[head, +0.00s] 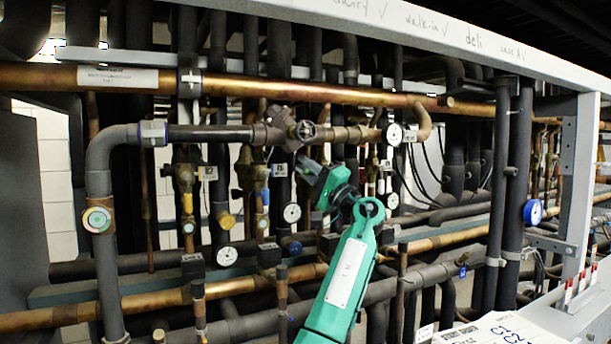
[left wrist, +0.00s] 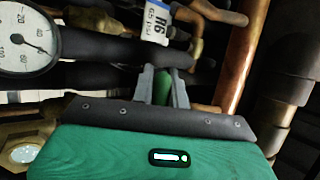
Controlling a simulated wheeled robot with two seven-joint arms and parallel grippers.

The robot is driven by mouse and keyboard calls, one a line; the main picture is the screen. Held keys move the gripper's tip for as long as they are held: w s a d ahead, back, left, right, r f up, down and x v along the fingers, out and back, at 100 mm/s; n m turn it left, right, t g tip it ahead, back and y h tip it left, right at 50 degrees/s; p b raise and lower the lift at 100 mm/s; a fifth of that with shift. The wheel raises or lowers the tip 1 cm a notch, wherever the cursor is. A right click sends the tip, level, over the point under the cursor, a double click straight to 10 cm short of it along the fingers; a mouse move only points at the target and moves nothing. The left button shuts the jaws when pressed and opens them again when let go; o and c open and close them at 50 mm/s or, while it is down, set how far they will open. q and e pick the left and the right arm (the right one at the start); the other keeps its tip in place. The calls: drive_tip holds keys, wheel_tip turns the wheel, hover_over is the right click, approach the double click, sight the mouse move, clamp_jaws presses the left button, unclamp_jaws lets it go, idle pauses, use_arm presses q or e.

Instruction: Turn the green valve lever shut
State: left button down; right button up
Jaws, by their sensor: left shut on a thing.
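In the head view I cannot make out the lever apart from the green gripper. My right gripper is in neither view.
A white dial gauge (left wrist: 25,40), a tag marked R6 (left wrist: 157,22) and a copper pipe (left wrist: 240,55) crowd the left gripper. A long copper pipe (head: 330,93) and a round handwheel (head: 304,131) lie above it. A grey post (head: 578,185) stands at the right.

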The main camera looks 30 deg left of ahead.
use_arm(q)
drive_tip(key=shift+r, duration=0.15)
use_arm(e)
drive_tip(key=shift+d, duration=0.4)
use_arm(q)
drive_tip(key=c, duration=1.4)
unclamp_jaws()
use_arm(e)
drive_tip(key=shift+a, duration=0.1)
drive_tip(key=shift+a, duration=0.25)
